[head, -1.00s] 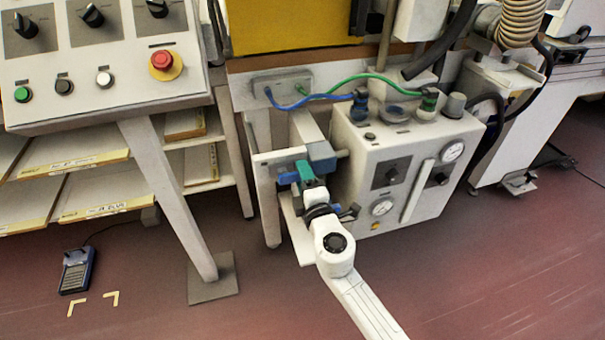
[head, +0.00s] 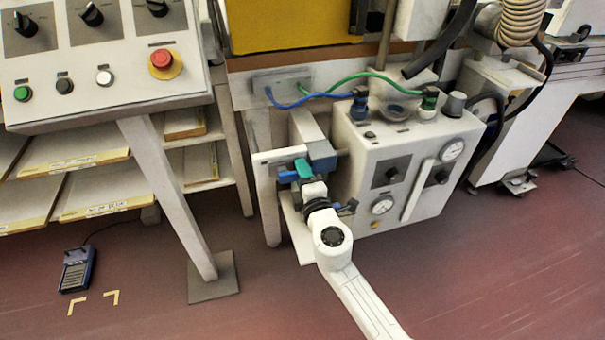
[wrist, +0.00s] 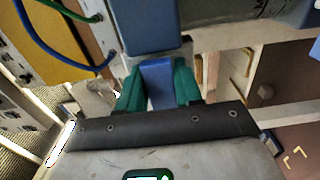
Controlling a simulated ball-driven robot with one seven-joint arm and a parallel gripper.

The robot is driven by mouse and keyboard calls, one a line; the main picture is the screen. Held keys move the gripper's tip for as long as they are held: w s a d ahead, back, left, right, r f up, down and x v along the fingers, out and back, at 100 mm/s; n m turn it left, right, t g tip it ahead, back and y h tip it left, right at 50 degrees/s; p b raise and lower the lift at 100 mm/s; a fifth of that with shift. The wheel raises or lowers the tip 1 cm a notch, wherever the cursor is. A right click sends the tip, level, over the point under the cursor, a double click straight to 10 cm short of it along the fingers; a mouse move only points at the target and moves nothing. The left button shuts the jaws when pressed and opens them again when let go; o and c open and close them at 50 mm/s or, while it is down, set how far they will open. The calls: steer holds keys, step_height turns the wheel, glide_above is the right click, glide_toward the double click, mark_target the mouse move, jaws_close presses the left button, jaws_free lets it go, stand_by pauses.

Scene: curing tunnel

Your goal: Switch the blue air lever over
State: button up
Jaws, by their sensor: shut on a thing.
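The blue air lever (wrist: 157,82) is between the green fingers of my gripper (wrist: 158,88) in the wrist view, with a finger against each side. A larger blue block (wrist: 150,25) stands just beyond it. In the head view my gripper (head: 300,171) is at the left side of the white air unit, and a bit of the blue lever (head: 287,177) shows left of the green fingers. The blue block (head: 320,152) is right behind them. My gripper hides most of the lever in the head view.
The white air unit (head: 405,160) with gauges and a blue and a green hose stands right of my gripper. A control panel (head: 100,95) on a slanted leg (head: 172,200) is at the left. A foot pedal (head: 77,270) lies on the floor. The floor in front is clear.

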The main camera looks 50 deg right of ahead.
steer(key=shift+f, duration=0.2)
jaws_close()
steer(key=shift+a+f+m+b, duration=0.1)
steer(key=shift+f+m+b, duration=0.35)
steer(key=shift+m+b, duration=0.65)
steer(key=shift+w+a+f+m+b, duration=0.4)
steer(key=shift+a+f+m+b, duration=0.2)
steer(key=shift+m+b, duration=2.3)
steer(key=shift+w+a+f+m+b, duration=0.55)
steer(key=shift+m+b, duration=1.75)
steer(key=shift+b, duration=1.15)
steer(key=shift+w+a+f+m+b, duration=0.3)
steer(key=shift+a+f+m+b, duration=0.35)
steer(key=shift+m+b, duration=2.25)
steer(key=shift+r+b, duration=0.1)
steer(key=shift+b, duration=0.25)
steer(key=o, duration=1)
jaws_free()
steer(key=shift+s+a+r, duration=0.1)
